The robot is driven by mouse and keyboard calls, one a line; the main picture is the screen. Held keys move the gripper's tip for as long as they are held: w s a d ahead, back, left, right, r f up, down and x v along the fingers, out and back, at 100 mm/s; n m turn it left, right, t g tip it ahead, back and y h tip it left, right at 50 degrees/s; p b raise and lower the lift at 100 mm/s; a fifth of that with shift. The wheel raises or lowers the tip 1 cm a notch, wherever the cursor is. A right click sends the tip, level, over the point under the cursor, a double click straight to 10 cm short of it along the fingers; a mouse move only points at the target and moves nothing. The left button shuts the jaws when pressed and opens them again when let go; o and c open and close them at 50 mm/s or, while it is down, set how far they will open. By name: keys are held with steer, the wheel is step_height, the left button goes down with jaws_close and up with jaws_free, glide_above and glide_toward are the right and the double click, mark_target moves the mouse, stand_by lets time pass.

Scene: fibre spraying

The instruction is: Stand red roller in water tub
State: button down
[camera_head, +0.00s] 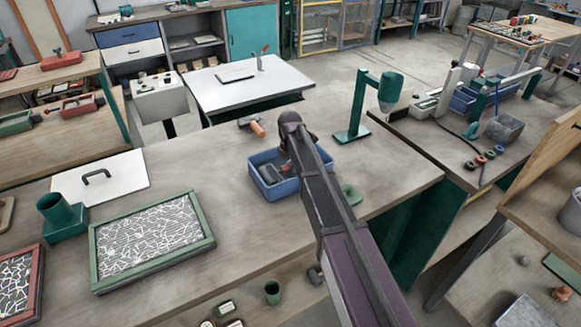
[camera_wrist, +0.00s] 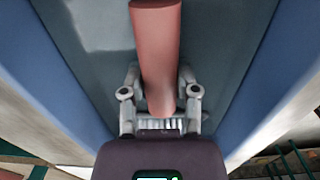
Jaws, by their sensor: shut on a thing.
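The red roller (camera_wrist: 158,45) shows in the wrist view as a smooth red cylinder between the fingers of my gripper (camera_wrist: 160,80). I cannot tell whether the roller touches the bottom.
An orange-handled tool (camera_head: 257,129) lies behind the tub. A green stand with a canister (camera_head: 391,88) is at its back right. A green-framed mesh panel (camera_head: 152,240), a green cup holder (camera_head: 58,215) and a white lid (camera_head: 115,178) lie to the left.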

mark_target(290, 164)
steer(key=shift+c, duration=1.8)
jaws_free()
steer(key=shift+f, duration=0.1)
step_height(290, 164, up, 12)
steer(key=p, duration=1.2)
steer(key=shift+a, duration=0.15)
steer(key=shift+s, duration=0.1)
steer(key=s+d+m, duration=2.4)
steer(key=s, duration=0.1)
steer(key=shift+m, duration=0.4)
